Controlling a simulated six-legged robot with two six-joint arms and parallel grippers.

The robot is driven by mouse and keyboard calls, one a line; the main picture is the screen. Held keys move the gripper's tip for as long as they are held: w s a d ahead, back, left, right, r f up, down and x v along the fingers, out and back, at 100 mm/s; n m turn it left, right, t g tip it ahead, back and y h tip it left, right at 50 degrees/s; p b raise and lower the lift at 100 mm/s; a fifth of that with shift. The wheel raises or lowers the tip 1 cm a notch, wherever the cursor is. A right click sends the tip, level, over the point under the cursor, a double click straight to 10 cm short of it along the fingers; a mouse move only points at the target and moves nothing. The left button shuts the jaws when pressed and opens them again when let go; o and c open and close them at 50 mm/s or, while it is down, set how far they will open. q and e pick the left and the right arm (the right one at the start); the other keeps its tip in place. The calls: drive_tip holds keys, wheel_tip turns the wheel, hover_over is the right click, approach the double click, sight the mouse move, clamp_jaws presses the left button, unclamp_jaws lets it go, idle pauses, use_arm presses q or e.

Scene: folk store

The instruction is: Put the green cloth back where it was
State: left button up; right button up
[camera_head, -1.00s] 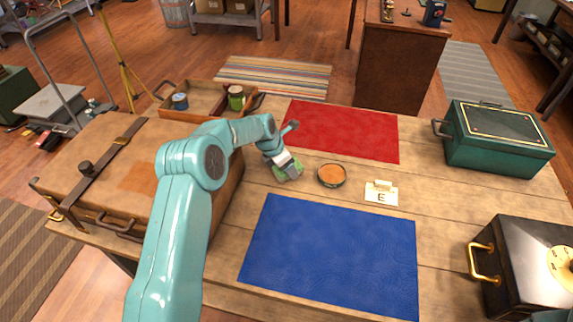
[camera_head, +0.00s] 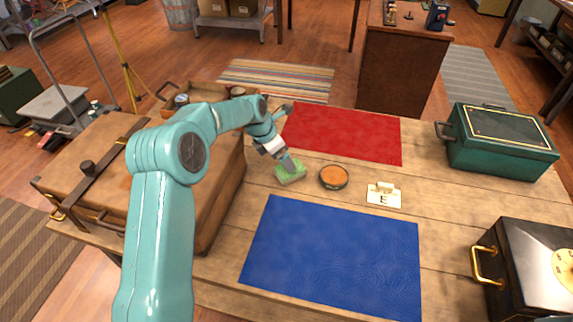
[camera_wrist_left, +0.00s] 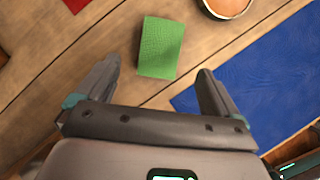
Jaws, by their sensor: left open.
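The green cloth (camera_head: 290,173) lies on the wooden table, left of the small round bowl with orange contents (camera_head: 333,177). In the left wrist view the green cloth (camera_wrist_left: 161,47) lies flat, ahead of and between the two fingers. My left gripper (camera_head: 282,157) is above the cloth. In the left wrist view my left gripper (camera_wrist_left: 158,82) is open with nothing between its fingers. My right gripper is not in view.
A red mat (camera_head: 345,133) lies behind the cloth and a blue mat (camera_head: 335,255) in front. A card marked E (camera_head: 384,196) stands right of the bowl. A brown case (camera_head: 110,160) is at left, a wooden tray (camera_head: 215,88) behind it. A green box (camera_head: 500,140) and black box (camera_head: 520,265) are at right.

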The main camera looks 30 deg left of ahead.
use_arm(q)
drive_tip(key=shift+v, duration=2.35)
